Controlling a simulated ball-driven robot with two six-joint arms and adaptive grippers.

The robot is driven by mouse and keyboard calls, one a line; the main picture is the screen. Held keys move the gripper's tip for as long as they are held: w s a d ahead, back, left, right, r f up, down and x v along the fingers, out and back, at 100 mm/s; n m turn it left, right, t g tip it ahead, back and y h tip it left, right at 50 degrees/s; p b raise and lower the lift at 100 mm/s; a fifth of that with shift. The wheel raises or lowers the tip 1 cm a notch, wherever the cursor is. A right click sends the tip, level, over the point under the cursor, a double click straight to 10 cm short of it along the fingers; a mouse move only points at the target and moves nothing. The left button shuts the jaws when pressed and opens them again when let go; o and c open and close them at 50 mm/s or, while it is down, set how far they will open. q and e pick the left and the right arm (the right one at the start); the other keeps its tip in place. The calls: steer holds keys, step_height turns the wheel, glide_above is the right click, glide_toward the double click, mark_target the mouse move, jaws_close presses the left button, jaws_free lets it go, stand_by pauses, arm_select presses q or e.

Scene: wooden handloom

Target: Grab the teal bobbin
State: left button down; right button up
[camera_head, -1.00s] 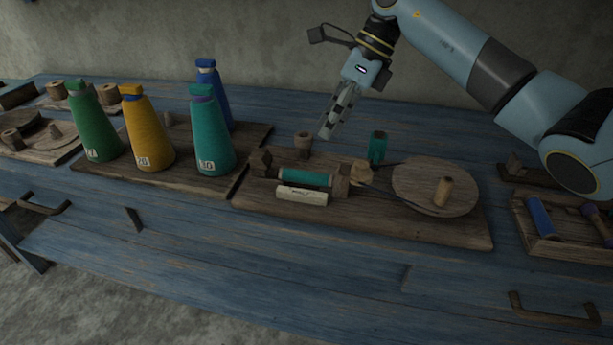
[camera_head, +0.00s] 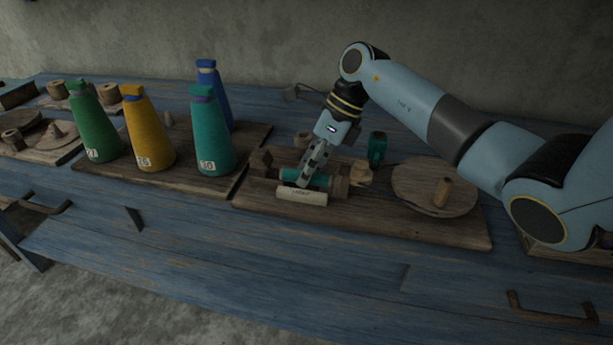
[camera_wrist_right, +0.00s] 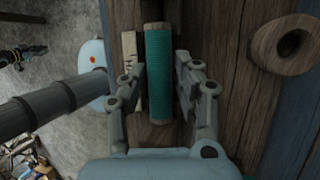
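The teal bobbin (camera_head: 320,181) lies on its side in a wooden holder on the board, behind a pale label strip (camera_head: 302,198). In the right wrist view the teal bobbin (camera_wrist_right: 159,70) runs lengthwise between the two fingers of my right gripper (camera_wrist_right: 160,88). A gap shows on both sides, so the fingers are open around it. In the head view my right gripper (camera_head: 306,180) reaches down over the bobbin and covers part of it.
A standing teal spool (camera_head: 376,149) and a round wooden disc (camera_head: 435,186) with a peg are to the right. Tall green, yellow, teal (camera_head: 212,135) and blue yarn cones stand to the left. A hollow wooden cup (camera_wrist_right: 289,44) is close to the gripper.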

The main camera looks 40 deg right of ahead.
jaws_close()
